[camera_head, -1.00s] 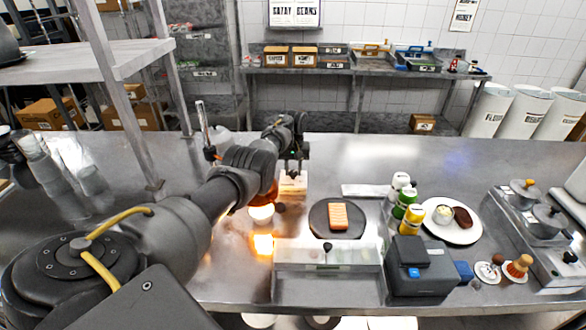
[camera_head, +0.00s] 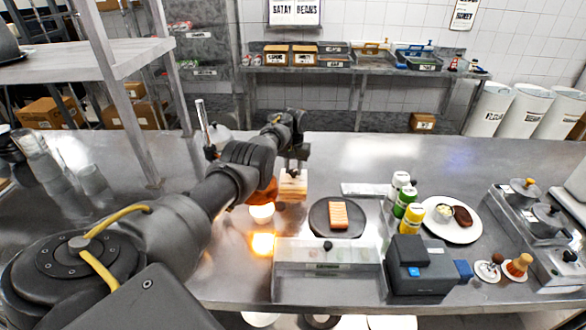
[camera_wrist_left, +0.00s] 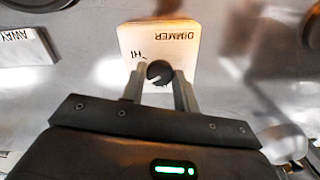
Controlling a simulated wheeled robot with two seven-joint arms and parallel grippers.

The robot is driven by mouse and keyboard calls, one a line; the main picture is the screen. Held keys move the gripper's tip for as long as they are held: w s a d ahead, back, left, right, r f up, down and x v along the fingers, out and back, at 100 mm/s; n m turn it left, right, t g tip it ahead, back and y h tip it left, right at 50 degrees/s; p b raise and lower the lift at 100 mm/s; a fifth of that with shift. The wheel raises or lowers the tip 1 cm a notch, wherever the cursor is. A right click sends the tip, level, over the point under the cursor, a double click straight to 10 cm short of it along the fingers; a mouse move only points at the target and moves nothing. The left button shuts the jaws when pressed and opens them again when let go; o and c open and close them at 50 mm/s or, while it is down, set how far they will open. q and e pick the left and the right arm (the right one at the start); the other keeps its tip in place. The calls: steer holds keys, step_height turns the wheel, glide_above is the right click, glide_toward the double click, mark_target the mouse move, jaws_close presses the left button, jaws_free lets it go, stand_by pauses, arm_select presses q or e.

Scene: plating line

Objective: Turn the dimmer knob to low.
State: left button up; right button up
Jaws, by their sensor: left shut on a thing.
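The dimmer (camera_head: 293,187) is a small pale box on the steel counter, left of the dark round plate. In the left wrist view, its pale face (camera_wrist_left: 150,38) shows upside down, with the words DIMMER and HI. The dark round knob (camera_wrist_left: 159,72) sits near the face's edge. My left gripper (camera_wrist_left: 160,82) has one finger on each side of the knob and is shut on it. In the head view, the left gripper (camera_head: 292,170) is at the dimmer's top and hides the knob. The knob's pointer is not clear. My right gripper is out of view.
A glowing lamp (camera_head: 262,212) is left of the dimmer, with a bright patch on the counter. A dark plate (camera_head: 318,222) with an orange slab, bottles (camera_head: 413,215) and a grey device (camera_head: 420,268) stand to the right.

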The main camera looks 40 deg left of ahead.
mark_target(293, 171)
arm_select(q)
steer(key=o, duration=1)
steer(key=shift+c, duration=0.2)
step_height(293, 171, up, 11)
steer(key=shift+s+f, duration=0.1)
